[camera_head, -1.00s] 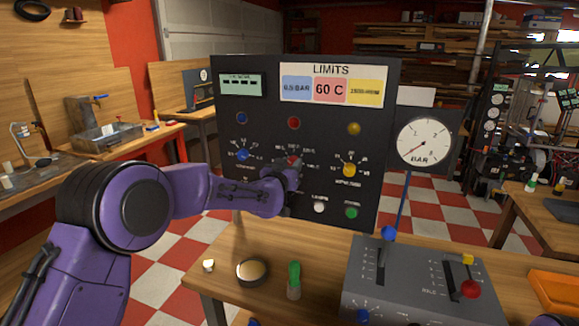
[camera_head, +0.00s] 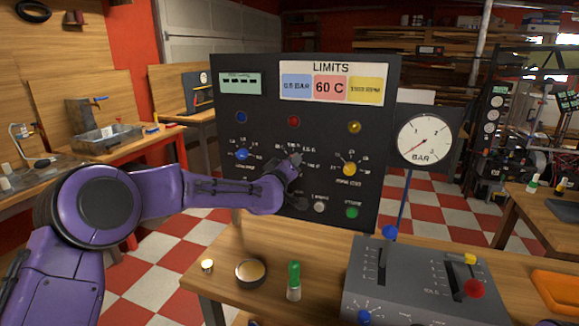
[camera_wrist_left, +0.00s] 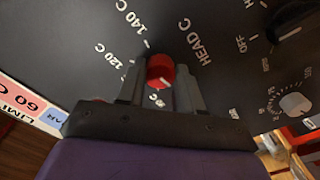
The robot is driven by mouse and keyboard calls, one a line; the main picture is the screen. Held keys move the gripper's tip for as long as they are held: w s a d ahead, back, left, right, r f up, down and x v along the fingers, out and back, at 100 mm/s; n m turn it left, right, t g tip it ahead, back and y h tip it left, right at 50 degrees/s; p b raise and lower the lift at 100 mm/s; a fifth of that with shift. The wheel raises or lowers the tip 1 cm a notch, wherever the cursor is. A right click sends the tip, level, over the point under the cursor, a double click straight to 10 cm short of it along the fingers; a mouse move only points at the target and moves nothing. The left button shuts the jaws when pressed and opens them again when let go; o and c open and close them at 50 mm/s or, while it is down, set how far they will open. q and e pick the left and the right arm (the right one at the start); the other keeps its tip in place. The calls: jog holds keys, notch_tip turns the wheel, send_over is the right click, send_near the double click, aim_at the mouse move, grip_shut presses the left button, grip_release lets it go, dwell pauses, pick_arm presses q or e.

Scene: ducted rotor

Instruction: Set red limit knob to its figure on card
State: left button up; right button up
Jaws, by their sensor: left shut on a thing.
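The red limit knob (camera_wrist_left: 160,70) is on the dark panel (camera_head: 225,110), between the two fingers of my left gripper (camera_wrist_left: 160,86), which is shut on it. A pale mark on the knob points down in the wrist view, toward a partly hidden °C label. The 120 C and 140 C figures show to its upper left, beside the lettering HEAD C. In the head view my left gripper (camera_head: 292,163) hides the knob. The limits card (camera_head: 334,68) at the panel's top reads 60 C on its red field (camera_head: 330,88). My right gripper is not in view.
A blue knob (camera_head: 242,154) and a yellow knob (camera_head: 349,170) flank the red knob's place. Below are a white button (camera_head: 319,207) and a green button (camera_head: 352,212). A lever box (camera_head: 420,290) and green-capped bottle (camera_head: 293,280) stand on the bench in front.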

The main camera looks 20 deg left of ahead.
pick_arm(q)
jog(key=shift+f, duration=0.1)
dwell(0.4)
jog(key=o, duration=1)
jog(key=shift+o, duration=0.2)
jog(key=shift+s, duration=0.1)
jog(key=s+b, duration=0.3)
jog(key=s, duration=0.7)
jog(key=shift+s+a, duration=0.2)
jog(key=shift+s, duration=0.05)
jog(key=shift+a, duration=0.1)
